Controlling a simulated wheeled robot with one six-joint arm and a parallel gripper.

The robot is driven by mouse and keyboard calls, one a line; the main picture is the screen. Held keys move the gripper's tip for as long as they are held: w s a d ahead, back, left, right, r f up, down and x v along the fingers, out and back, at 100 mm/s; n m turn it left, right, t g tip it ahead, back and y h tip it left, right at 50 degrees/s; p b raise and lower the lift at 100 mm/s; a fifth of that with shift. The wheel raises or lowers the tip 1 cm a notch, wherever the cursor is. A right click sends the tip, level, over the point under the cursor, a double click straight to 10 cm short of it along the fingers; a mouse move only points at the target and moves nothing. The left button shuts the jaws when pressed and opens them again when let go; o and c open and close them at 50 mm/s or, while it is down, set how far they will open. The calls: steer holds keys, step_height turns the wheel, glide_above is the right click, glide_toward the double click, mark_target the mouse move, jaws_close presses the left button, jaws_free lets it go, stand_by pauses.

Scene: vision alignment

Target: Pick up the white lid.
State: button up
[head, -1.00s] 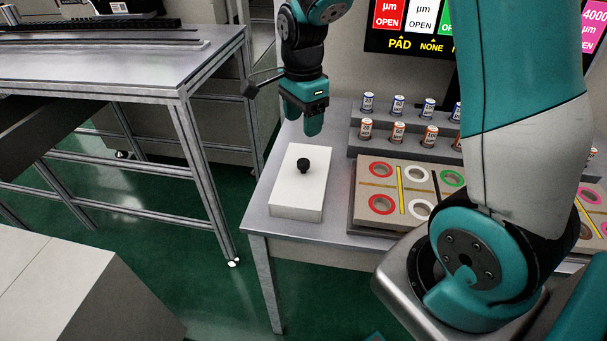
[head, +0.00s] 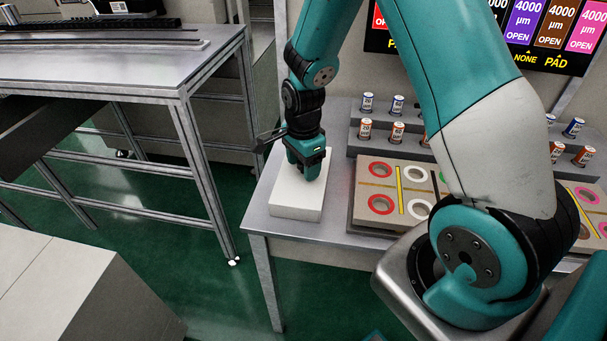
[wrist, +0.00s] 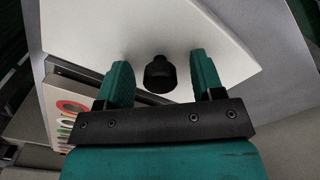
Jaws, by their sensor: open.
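The white lid (head: 297,204) is a flat white block lying on the left part of the metal table. It also fills the upper part of the wrist view (wrist: 150,30). Its black knob (wrist: 160,74) shows between the two teal fingers in the wrist view, with a gap on each side. My gripper (head: 308,172) is open and low over the lid in the head view, where it hides the knob. The fingers (wrist: 160,82) stand on either side of the knob; I cannot tell whether they reach down beside it.
A tray of colored rings (head: 352,213) lies just right of the lid. Grey stepped racks (head: 372,146) with small cans stand behind it. A separate metal bench (head: 130,62) is at the left. The table's front left edge is close to the lid.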

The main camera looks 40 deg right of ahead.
steer(key=c, duration=1)
steer(key=shift+c, duration=0.3)
steer(key=shift+r, duration=0.15)
